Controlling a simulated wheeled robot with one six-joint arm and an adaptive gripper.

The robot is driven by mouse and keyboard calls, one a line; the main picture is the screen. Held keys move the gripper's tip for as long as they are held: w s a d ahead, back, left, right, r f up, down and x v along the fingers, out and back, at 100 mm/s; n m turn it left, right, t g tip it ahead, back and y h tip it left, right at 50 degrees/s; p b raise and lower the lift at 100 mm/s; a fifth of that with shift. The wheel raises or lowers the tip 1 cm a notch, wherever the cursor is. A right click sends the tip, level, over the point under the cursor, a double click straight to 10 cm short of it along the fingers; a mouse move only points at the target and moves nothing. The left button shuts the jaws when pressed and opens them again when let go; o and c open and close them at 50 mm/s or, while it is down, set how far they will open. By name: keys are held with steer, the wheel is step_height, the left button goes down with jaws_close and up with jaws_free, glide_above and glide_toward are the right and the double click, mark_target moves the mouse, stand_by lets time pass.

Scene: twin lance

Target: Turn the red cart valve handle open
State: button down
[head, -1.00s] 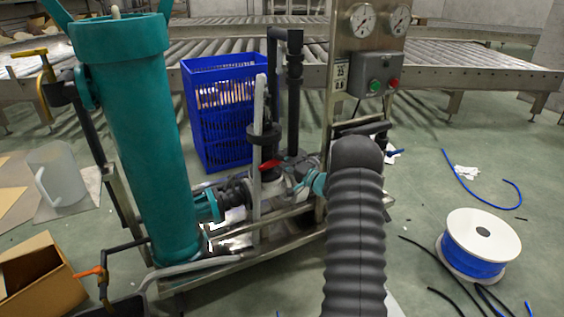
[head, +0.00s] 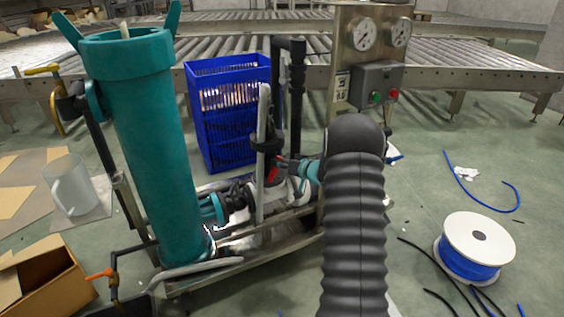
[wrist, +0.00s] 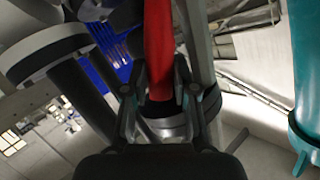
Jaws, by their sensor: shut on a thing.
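The red valve handle (head: 273,175) shows as a small red piece low on the cart, among dark and grey pipes. In the wrist view the red handle (wrist: 158,45) is large and runs from the top edge down between my fingers. My gripper (wrist: 160,80) is shut on it, with one dark finger on each side. A pale metal round part sits just below the handle's lower end. In the head view my dark ribbed arm stands in front of the cart's right side, and I cannot clearly make out the gripper there.
A teal column (head: 150,150) stands on the cart's left. A gauge panel (head: 365,75) rises on its right. A blue crate (head: 228,115) is behind. A cable spool (head: 475,245), a cardboard box (head: 45,280) and a clear jug (head: 70,185) are on the floor.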

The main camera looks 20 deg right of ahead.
steer(key=n+h, duration=0.1)
steer(key=a+n+h, duration=0.1)
steer(key=n, duration=0.1)
steer(key=shift+a+r+g+b, duration=0.15)
steer(key=shift+g+b, duration=0.15)
steer(key=shift+b, duration=0.05)
steer(key=shift+n+h, duration=0.3)
steer(key=c, duration=0.9)
jaws_free()
steer(key=v, duration=1.2)
steer(key=shift+a, duration=0.1)
